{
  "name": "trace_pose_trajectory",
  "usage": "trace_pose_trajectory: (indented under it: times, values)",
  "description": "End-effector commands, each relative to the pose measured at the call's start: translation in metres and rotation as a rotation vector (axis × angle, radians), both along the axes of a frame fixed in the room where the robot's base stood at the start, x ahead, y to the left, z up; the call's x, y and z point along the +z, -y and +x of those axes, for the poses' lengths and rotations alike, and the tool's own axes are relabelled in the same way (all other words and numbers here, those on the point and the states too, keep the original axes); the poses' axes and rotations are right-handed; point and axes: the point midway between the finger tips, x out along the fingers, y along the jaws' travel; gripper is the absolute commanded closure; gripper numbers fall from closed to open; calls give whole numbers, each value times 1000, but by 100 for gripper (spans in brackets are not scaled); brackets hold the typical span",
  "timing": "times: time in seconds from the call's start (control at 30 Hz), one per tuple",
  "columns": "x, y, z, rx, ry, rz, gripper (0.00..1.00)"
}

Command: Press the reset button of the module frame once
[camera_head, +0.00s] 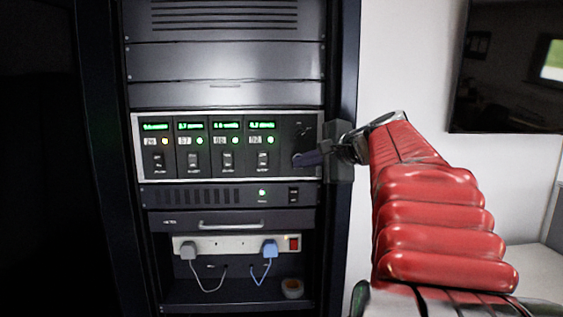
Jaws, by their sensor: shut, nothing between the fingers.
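The module frame (290,139) is a pale-edged unit in the dark rack. It holds several modules side by side, each with a green display, a small lamp and a switch. I cannot make out the reset button; the gripper covers part of the panel. I cannot tell whether the fingertips touch it.
Below the frame is a vented unit (210,195) with a green lamp and a switch. Lower still are a drawer handle (229,224) and a power strip (228,245) with two plugs and a red switch. A dark screen (506,75) hangs at right.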

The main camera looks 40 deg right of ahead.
Motion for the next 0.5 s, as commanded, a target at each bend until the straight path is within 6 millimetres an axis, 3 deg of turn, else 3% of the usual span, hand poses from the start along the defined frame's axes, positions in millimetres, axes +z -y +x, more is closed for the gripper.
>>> trace_pose_trajectory:
  times: [0.5]
  values:
    - [0, -6, -9, 0, 1, 0, 100]
